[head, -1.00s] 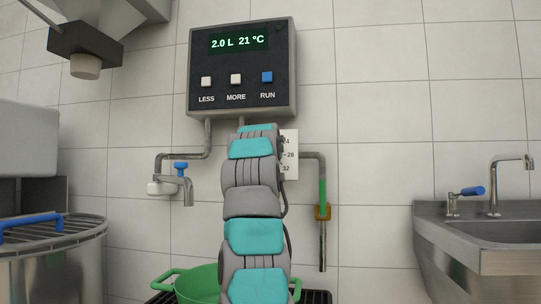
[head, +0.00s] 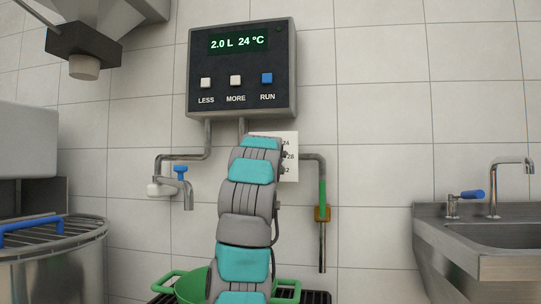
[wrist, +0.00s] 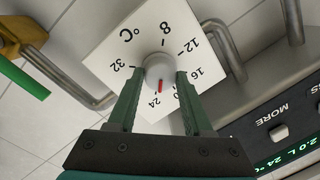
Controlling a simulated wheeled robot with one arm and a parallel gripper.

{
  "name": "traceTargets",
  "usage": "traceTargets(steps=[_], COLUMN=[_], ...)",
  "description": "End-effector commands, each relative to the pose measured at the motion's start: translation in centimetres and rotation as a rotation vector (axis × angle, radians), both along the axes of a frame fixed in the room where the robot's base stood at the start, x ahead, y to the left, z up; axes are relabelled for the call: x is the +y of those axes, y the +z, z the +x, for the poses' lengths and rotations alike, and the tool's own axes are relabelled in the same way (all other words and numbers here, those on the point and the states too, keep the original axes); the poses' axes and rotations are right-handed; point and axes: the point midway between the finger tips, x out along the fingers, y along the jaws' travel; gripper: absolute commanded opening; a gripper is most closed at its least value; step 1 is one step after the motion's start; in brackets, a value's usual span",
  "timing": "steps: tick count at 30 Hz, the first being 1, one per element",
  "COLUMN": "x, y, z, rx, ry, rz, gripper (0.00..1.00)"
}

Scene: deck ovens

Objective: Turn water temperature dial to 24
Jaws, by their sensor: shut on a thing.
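The water temperature dial (wrist: 160,72) is a round grey knob with a red pointer line on a white scale plate (wrist: 118,48). In the wrist view the red line points close to the 24 mark. My gripper (wrist: 158,82) is shut on the dial, one green finger on each side. In the head view my arm hides the dial, and only part of the scale plate (head: 291,172) shows beside it. The display panel (head: 239,42) reads 2.0 L and 24 °C, and it shows partly in the wrist view.
Below the display are white LESS (head: 206,83) and MORE (head: 236,81) buttons and a blue RUN button (head: 267,78). Pipes run beside the plate, with a green-handled valve (head: 322,198) at right. A green pot (head: 164,291) stands below. A steel sink (head: 500,240) is far right.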

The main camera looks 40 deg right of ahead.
Motion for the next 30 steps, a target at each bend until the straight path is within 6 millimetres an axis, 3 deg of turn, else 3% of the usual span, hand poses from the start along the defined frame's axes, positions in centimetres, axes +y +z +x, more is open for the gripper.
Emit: traceTargets(steps=[18,19,27,30], x=[0.02,0.03,0.01,0.01], y=[0.05,0.04,0.03,0.02], z=[0.06,0.05,0.01,0.01], rx=[-0.035,-0.035,-0.034,-0.034], ry=[0.001,0.001,0.000,0.000], rz=[0.028,0.028,0.028,0.028], gripper=[0.00,0.51,0.80,0.80])
